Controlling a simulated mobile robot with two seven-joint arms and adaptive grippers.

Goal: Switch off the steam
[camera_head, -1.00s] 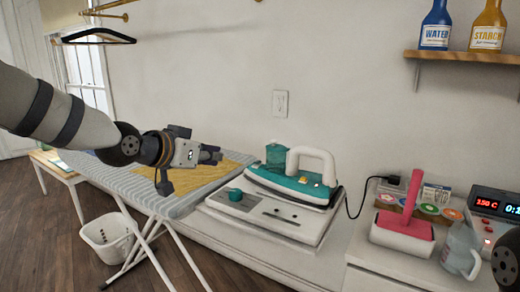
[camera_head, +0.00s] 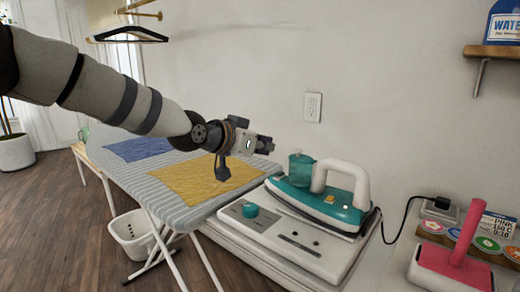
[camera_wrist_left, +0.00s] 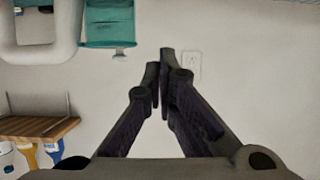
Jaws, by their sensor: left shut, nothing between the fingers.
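The steam iron (camera_head: 318,204), teal with a white handle, rests on a white base station (camera_head: 300,247). The base has a teal knob (camera_head: 250,210) at its left front and small dark controls along its front. A teal water tank (camera_head: 301,168) stands at the iron's left end. My left gripper (camera_head: 266,146) is shut and empty, above and left of the iron, apart from it. In the left wrist view the shut fingertips (camera_wrist_left: 165,56) point at bare wall; the iron's handle (camera_wrist_left: 72,40) and teal tank (camera_wrist_left: 108,24) show at upper left. My right gripper is out of view.
A striped ironing board (camera_head: 180,212) with yellow cloth (camera_head: 206,178) and blue cloth (camera_head: 138,148) lies left of the station. A wall outlet (camera_head: 312,107) is behind.

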